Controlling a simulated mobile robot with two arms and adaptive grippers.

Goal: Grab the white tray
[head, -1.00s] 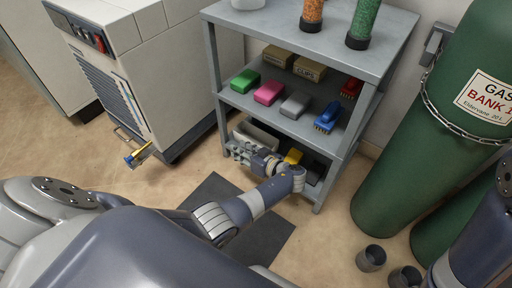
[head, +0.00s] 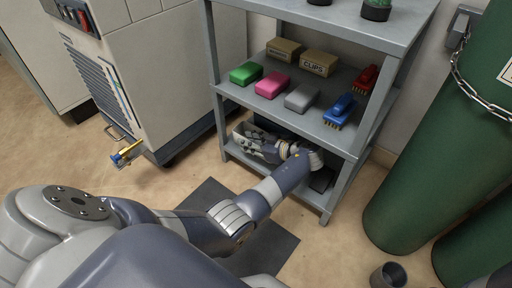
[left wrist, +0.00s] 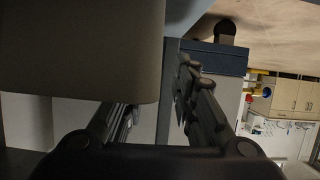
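My left gripper (head: 250,146) is inside the bottom bay of the grey shelf unit, reaching in from the front. In the left wrist view the two dark fingers (left wrist: 162,100) stand apart with a gap between them. A large pale beige surface (left wrist: 80,50) fills the upper left of that view, very close, and covers the tip of one finger. It may be the white tray, but I cannot tell for sure. In the head view my gripper and the middle shelf hide most of the bottom bay, so the tray is not clearly seen. My right gripper is out of view.
The middle shelf (head: 290,112) above my gripper holds green (head: 245,73), pink (head: 272,84), grey (head: 301,97) and blue (head: 340,110) items and small boxes. A shelf post (head: 222,125) is at the left. Green gas cylinders (head: 430,170) stand at the right.

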